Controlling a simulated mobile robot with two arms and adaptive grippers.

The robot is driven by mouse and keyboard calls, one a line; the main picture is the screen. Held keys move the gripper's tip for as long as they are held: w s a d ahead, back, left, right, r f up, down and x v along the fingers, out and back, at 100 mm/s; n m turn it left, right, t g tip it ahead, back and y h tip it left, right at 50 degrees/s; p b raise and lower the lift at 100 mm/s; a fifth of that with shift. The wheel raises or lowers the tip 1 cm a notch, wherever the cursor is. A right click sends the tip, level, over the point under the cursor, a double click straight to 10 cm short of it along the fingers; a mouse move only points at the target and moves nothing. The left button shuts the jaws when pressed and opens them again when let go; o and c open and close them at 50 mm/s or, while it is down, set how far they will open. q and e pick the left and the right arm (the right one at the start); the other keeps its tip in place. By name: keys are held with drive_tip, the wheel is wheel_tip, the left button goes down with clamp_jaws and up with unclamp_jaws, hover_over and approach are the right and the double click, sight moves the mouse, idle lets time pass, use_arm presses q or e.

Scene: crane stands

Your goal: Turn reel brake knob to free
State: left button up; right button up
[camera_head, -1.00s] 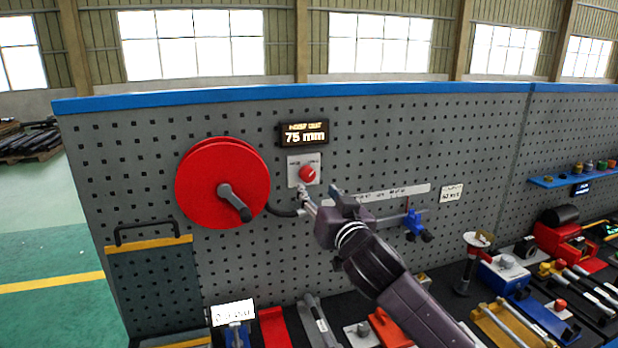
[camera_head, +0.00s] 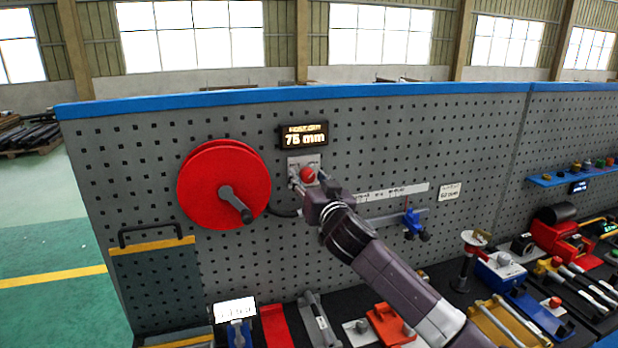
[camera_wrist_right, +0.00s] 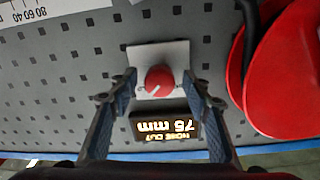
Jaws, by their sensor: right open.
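The red brake knob (camera_head: 308,175) sits on a pale square plate on the grey pegboard, just below the display reading 75 mm (camera_head: 303,134). The red reel (camera_head: 213,180) with its dark crank handle is to its left. My right gripper (camera_head: 308,182) is at the knob and partly covers the plate. In the right wrist view, its two fingers are open, one on each side of the red knob (camera_wrist_right: 159,81), with gaps between fingers and knob. A white pointer line shows on the knob. My left gripper is not in view.
A white ruler strip (camera_head: 393,193) and a blue clamp (camera_head: 412,222) are on the board to the right. A black handle (camera_head: 150,233) is at lower left. Several tools and blocks crowd the bench below.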

drive_tip(key=c, duration=1.1)
drive_tip(key=shift+c, duration=0.2)
drive_tip(key=shift+n, duration=0.4)
drive_tip(key=n, duration=0.3)
drive_tip(key=shift+n, duration=0.4)
drive_tip(key=n+p, duration=0.1)
drive_tip(key=n, duration=0.3)
drive_tip(key=shift+n, duration=0.3)
drive_tip(key=n+p, duration=0.1)
drive_tip(key=n, duration=0.3)
drive_tip(key=shift+d+n, duration=0.1)
drive_tip(key=shift+n, duration=0.2)
drive_tip(key=shift+f+n+y+p, duration=0.1)
drive_tip(key=shift+n+y+p, duration=0.2)
drive_tip(key=shift+n+p, duration=1.35)
drive_tip(key=shift+n+b, duration=0.65)
drive_tip(key=shift+n, duration=0.1)
